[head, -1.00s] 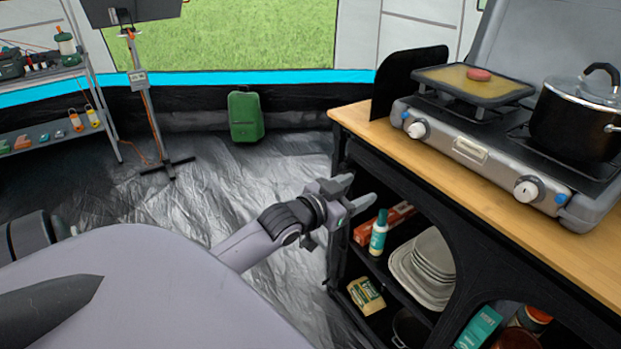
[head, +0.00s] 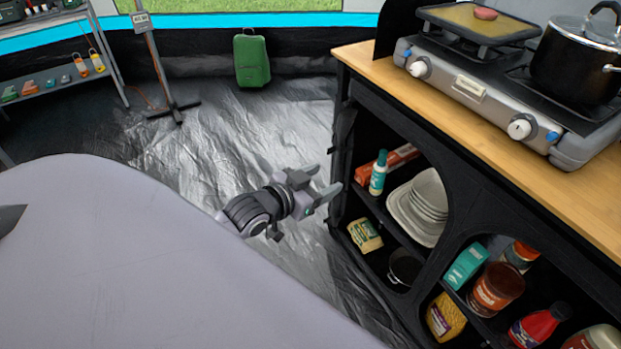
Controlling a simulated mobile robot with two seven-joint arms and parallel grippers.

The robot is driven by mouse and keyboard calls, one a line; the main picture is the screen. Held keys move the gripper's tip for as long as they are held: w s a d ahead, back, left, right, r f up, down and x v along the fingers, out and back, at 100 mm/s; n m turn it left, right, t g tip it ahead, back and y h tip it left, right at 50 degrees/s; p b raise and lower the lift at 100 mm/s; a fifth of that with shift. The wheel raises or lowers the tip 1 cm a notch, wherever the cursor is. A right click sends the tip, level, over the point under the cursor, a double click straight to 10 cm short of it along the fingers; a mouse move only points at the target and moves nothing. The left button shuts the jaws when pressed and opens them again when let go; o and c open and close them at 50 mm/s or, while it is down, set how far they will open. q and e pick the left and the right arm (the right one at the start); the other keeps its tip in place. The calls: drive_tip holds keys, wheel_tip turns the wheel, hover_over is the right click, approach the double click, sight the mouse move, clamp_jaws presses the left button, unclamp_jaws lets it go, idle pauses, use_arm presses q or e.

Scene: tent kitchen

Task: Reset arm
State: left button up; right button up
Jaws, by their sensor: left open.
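My left gripper (head: 322,180) is open and empty. It is in the middle of the head view, over the silver floor and just left of the open shelf unit (head: 352,92). Its two fingers point right, toward the shelf opening, with a gap between them. They look apart from the shelf and its contents. Most of the left arm behind the wrist is hidden by my large grey body part at the lower left. My right gripper is not in the view.
The shelf holds a teal-capped bottle (head: 378,173), stacked plates (head: 428,199), a pot (head: 403,267) and several packages. On its wooden top stand a stove (head: 490,95) and a black pot (head: 575,65). A green case (head: 251,60) stands against the back wall. The floor between is clear.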

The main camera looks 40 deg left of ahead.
use_arm(q)
drive_tip(key=shift+s+f, duration=0.2)
drive_tip(key=shift+s, duration=0.2)
drive_tip(key=shift+d, duration=0.1)
drive_tip(key=s+d+f+g+p, duration=0.1)
drive_tip(key=s+d+g+p, duration=0.1)
drive_tip(key=s+d+p, duration=0.3)
drive_tip(key=s+d+f+g+p, duration=0.2)
drive_tip(key=s+d+p, duration=0.3)
drive_tip(key=s, duration=0.7)
drive_tip(key=shift+s+d+f+n, duration=0.15)
drive_tip(key=shift+s+f+n, duration=0.05)
drive_tip(key=shift+f+n, duration=0.1)
idle(0.9)
